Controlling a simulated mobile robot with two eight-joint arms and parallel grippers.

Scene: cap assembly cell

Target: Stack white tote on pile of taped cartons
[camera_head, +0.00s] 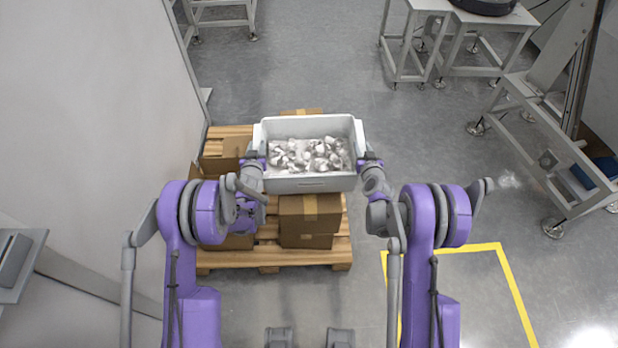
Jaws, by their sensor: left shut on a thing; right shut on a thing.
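A white tote (310,184) filled with small pale parts (308,155) is held level between my two grippers. My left gripper (256,164) is shut on the tote's left side. My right gripper (366,163) is shut on its right side. Below and behind the tote, taped cartons (310,216) are piled on a wooden pallet (268,258). The tote hides part of the pile. I cannot tell whether the tote's base touches the cartons or hangs above them.
A plain wall (90,110) runs along the left, close to the pallet. Metal tables (487,24) stand at the back right, and a metal frame (545,130) stands at the right. Yellow tape (512,290) marks the open floor at the front right.

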